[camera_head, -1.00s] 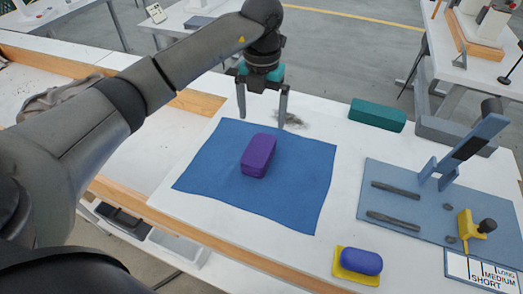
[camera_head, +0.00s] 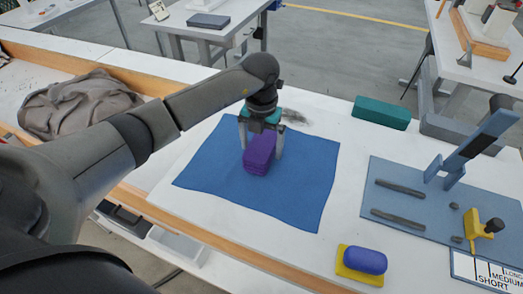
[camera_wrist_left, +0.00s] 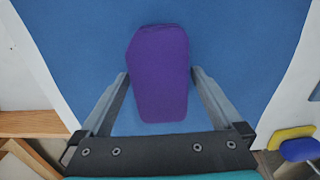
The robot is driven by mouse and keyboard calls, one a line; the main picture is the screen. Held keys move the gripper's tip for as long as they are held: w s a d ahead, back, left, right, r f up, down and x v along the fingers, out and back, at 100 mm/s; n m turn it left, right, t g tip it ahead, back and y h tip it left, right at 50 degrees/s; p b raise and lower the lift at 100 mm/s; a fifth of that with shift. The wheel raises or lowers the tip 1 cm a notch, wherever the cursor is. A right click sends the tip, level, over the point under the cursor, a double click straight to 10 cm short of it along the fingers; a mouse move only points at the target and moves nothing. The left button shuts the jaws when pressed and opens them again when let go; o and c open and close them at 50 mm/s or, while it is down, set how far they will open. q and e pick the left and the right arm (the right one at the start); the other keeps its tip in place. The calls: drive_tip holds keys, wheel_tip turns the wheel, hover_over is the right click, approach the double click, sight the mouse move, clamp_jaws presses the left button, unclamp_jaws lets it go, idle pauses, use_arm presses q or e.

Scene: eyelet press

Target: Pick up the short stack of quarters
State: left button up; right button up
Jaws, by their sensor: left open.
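A purple stack of flat, rounded pieces (camera_head: 259,155), which looks like the quarters, lies on the blue cloth (camera_head: 300,190). My left gripper (camera_head: 262,150) is open, its fingers pointing down on either side of the stack's far part. In the left wrist view the purple stack (camera_wrist_left: 160,75) lies between the two spread fingers (camera_wrist_left: 160,80), with a narrow gap showing at each. I cannot tell how far the fingertips are above the cloth. My right gripper is not in view.
A blue rounded block (camera_head: 365,260) sits on a yellow base (camera_head: 352,274) at the front. To the right, a blue-grey mat (camera_head: 400,205) holds dark strips, a press (camera_head: 470,150) and a yellow holder. A teal block (camera_head: 381,113) lies behind. The white tabletop between is clear.

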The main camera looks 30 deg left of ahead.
use_arm(q)
drive_tip(key=c, duration=1.4)
drive_tip(key=shift+r, duration=0.15)
